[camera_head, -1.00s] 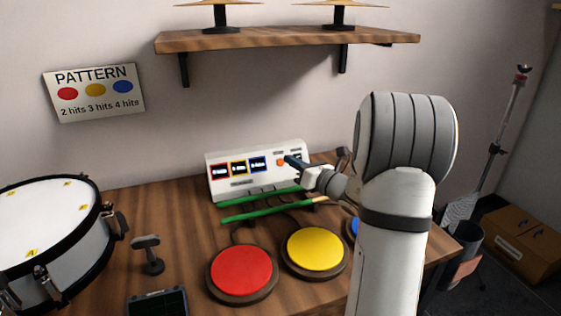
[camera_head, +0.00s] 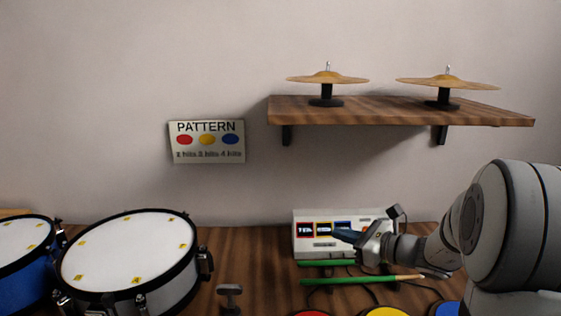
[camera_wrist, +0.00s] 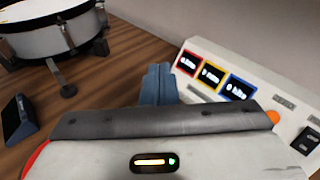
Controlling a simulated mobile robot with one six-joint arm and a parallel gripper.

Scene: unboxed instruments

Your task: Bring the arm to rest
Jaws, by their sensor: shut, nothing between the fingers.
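My gripper (camera_head: 340,236) is shut and empty. In the head view it is in front of the white control box (camera_head: 309,248) and hides part of the box's face. In the wrist view its blue fingers (camera_wrist: 158,84) are together, left of the control box (camera_wrist: 195,52). The box has red, yellow and blue framed displays. My arm comes in from the right and reaches left over the wooden table (camera_head: 250,262).
Green sticks (camera_head: 345,281) lie in front of the box. Red (camera_head: 312,313), yellow (camera_head: 386,312) and blue (camera_head: 446,309) pads show at the bottom edge. A white drum (camera_head: 130,250) stands left. A shelf (camera_head: 390,110) holds two cymbals above.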

